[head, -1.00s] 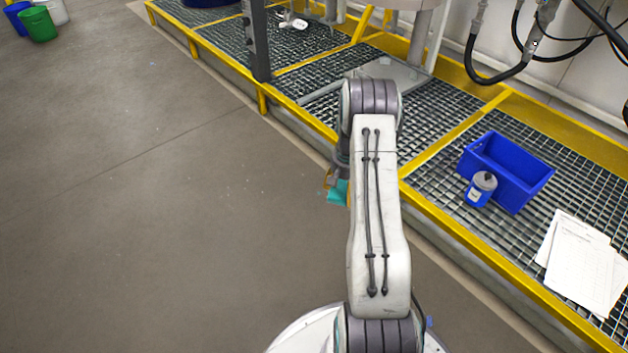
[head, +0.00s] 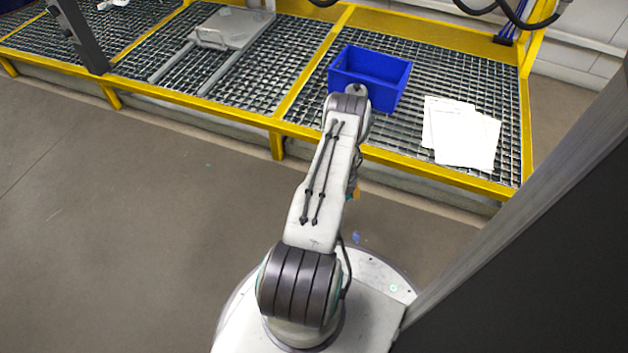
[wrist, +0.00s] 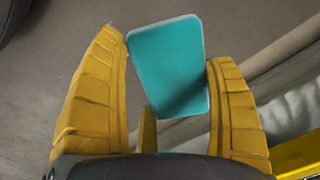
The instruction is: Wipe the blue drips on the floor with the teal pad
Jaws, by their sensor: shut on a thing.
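The teal pad (wrist: 168,65) is gripped between the yellow fingers of my gripper (wrist: 165,58) in the wrist view. The pad is held above the grey floor, and its lower part sits between the fingers. In the head view my arm hides the pad and most of the gripper; only a bit of yellow finger (head: 354,193) shows beside the arm. A small blue drip mark (head: 357,237) lies on the floor close to my base, right of the arm. No drips are clear in the wrist view.
A yellow-edged grating platform (head: 277,125) runs along the far side. On it are a blue bin (head: 375,92), white papers (head: 462,135) and a grey plate (head: 232,28). A dark panel (head: 540,260) stands close on the right. Floor at left is open.

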